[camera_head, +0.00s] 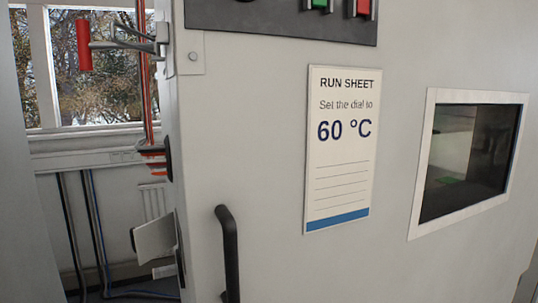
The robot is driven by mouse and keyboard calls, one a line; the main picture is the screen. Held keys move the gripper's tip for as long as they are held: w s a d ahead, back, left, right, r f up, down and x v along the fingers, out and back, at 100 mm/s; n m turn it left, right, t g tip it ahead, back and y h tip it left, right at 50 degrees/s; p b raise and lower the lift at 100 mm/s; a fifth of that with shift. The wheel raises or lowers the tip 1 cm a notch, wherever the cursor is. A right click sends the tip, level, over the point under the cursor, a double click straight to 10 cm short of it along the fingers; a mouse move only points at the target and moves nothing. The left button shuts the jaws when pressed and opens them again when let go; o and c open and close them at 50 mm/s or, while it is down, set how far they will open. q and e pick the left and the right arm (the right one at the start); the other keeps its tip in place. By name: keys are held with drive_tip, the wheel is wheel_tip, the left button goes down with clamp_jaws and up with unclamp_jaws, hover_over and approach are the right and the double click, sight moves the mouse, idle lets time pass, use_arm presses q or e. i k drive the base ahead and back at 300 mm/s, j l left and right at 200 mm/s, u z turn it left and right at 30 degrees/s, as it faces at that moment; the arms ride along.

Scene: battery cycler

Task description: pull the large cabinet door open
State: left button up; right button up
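The large cabinet door (265,180) is a pale grey panel filling most of the head view. A black vertical bar handle (229,255) stands near its left edge, and its lower end runs close to the bottom of the picture. A dark window (470,160) in a white frame is at the right. I cannot tell whether the door is fully shut or slightly ajar. I see neither my left nor my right gripper in the head view, and nothing is seen touching the handle.
A run sheet (340,150) reads "Set the dial to 60 °C". A dark panel (280,22) with green and red controls is above. A red cylinder on a grey bracket (84,46), orange-black parts (153,157) and a tilted grey plate (155,238) protrude left of the panel.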

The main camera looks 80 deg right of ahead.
sight(240, 103)
drive_tip(key=z, duration=3.85)
drive_tip(key=l, duration=0.1)
